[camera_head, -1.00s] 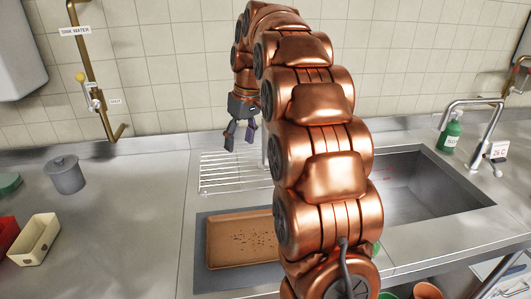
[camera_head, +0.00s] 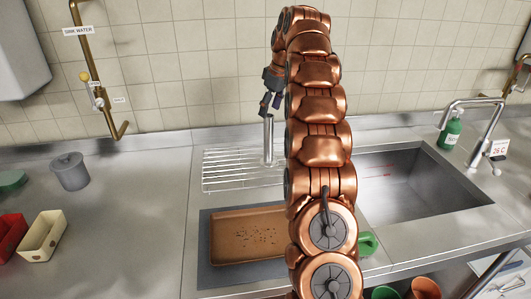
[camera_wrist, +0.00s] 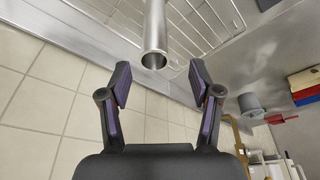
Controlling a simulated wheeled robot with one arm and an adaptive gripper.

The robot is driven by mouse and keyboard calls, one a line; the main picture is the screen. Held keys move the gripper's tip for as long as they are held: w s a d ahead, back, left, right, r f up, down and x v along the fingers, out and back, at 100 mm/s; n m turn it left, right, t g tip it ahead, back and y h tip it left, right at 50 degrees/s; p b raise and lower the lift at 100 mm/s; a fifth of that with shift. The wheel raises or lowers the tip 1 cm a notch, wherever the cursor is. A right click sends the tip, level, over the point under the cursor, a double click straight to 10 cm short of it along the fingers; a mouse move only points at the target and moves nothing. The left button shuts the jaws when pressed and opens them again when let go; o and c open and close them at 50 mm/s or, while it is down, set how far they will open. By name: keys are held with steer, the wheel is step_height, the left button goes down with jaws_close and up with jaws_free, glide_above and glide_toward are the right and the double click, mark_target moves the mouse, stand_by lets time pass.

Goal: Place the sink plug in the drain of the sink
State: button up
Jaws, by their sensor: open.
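A hollow steel tube (camera_head: 268,142), likely the sink plug of standpipe type, stands upright on the wire rack left of the sink. In the wrist view the tube (camera_wrist: 155,30) shows its open end just ahead of the fingertips, roughly midway between them. My gripper (camera_head: 270,105) is just above the tube's top in the head view. In the wrist view my gripper (camera_wrist: 158,76) is open and empty. The sink basin (camera_head: 430,190) lies to the right, partly hidden by my arm; I cannot make out its drain.
A wire drying rack (camera_head: 222,170) surrounds the tube's base. A brown tray (camera_head: 225,249) lies on a grey mat in front. A tap (camera_head: 484,125) and green bottle (camera_head: 452,132) stand behind the sink. A grey lidded pot (camera_head: 70,173) and small bins (camera_head: 42,236) are at left.

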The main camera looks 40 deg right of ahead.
mark_target(268, 116)
steer(key=shift+x, duration=0.95)
steer(key=shift+w+d+f+p, duration=0.15)
steer(key=shift+w+f+p, duration=0.05)
steer(key=shift+f+p, duration=0.55)
steer(key=shift+p+x, duration=0.85)
steer(key=shift+x, duration=1.05)
steer(key=shift+w+d, duration=0.1)
jaws_close()
